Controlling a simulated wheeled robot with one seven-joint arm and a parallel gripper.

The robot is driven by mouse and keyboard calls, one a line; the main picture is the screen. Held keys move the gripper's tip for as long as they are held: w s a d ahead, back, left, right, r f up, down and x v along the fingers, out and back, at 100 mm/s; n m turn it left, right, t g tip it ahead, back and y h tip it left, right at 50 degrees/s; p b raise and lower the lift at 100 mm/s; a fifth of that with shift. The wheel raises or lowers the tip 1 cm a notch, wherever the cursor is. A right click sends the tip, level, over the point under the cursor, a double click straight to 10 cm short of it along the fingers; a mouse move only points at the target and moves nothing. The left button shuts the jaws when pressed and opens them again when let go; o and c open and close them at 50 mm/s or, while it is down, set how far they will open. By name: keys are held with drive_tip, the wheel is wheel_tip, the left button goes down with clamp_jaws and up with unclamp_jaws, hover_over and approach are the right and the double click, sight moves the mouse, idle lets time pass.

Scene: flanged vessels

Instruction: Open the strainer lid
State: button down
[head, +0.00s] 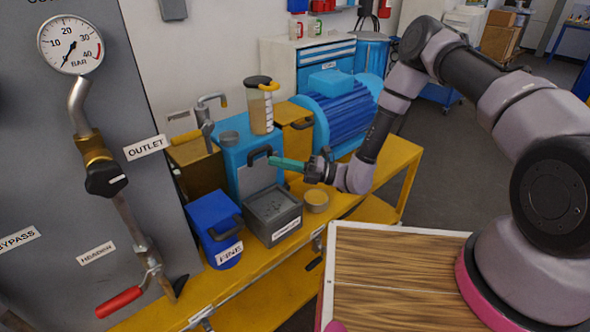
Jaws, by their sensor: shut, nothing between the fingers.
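A light-blue box-shaped unit (237,160) stands on the yellow bench and has a black handle (259,154) near its top front. It may be the strainer, but I see no readable label on it that says so. Whether its lid is shut or ajar is too small to tell. My gripper (272,161), with teal fingers, reaches in from the right and is shut and empty. Its tips are close to the black handle; I cannot tell whether they touch it.
A blue motor (345,110) is behind my wrist. A grey panel (150,130) with gauge and valves fills the left.

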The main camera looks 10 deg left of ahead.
sight(265, 148)
drive_tip(key=shift+w+a+r, duration=0.35)
drive_tip(key=shift+w+a, duration=0.3)
drive_tip(key=shift+a, duration=0.2)
drive_tip(key=shift+m+h, duration=0.4)
drive_tip(key=shift+m, duration=0.3)
drive_tip(key=shift+w+a+r, duration=0.3)
drive_tip(key=shift+w+a, duration=0.45)
drive_tip(key=shift+a, duration=0.05)
drive_tip(key=shift+w+a+r, duration=0.25)
drive_tip(key=shift+w+a, duration=0.45)
drive_tip(key=shift+a, duration=0.1)
drive_tip(key=shift+s+d, duration=0.1)
